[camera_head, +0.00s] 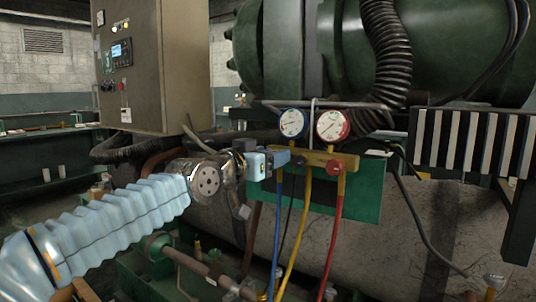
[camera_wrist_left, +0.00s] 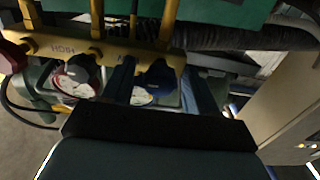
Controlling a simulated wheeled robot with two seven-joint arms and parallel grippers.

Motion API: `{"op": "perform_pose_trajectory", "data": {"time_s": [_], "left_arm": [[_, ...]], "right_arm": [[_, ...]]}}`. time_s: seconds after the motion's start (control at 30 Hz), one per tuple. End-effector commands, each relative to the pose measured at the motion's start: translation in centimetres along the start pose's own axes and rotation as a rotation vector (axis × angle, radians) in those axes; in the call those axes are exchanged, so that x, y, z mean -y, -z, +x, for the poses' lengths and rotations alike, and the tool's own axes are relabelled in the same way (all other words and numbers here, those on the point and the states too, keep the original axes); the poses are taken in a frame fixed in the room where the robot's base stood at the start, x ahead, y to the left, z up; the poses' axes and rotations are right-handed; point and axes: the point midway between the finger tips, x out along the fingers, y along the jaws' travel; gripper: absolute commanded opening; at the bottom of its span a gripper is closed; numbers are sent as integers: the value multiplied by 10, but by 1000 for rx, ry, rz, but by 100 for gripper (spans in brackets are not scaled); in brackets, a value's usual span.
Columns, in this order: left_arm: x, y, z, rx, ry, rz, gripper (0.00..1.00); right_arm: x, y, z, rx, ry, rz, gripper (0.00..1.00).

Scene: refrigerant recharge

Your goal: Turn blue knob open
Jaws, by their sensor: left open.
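The yellow manifold (camera_head: 312,157) carries a blue-rimmed gauge (camera_head: 292,123) and a red-rimmed gauge (camera_head: 332,125). A red knob (camera_head: 335,166) sits at its right end. My left gripper (camera_head: 276,160) is at the manifold's left end, where its blue fingers cover the area below the blue gauge. My right gripper is not in view.
Blue (camera_head: 277,230), yellow (camera_head: 297,235) and red (camera_head: 332,235) hoses hang below the manifold. A green panel (camera_head: 366,190) is behind it. A control cabinet (camera_head: 135,75) stands at left, a large green tank (camera_head: 420,55) above, and a thick black corrugated hose (camera_head: 388,55) hangs at right.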

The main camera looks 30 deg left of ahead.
Motion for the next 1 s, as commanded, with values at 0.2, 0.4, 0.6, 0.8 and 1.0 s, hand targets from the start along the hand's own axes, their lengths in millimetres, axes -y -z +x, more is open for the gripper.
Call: {"op": "perform_pose_trajectory", "data": {"time_s": [0.2,0.4,0.6,0.8,1.0], "left_arm": [[0,0,0,-1,0,0,53],[0,0,0,0,0,-1,22],[0,0,0,-1,0,-1,3],[0,0,0,-1,0,-31,3],[1,-1,-1,-4,1,-125,3]], "right_arm": [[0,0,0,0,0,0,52],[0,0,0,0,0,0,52],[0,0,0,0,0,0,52],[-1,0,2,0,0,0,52],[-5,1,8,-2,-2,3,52]]}}
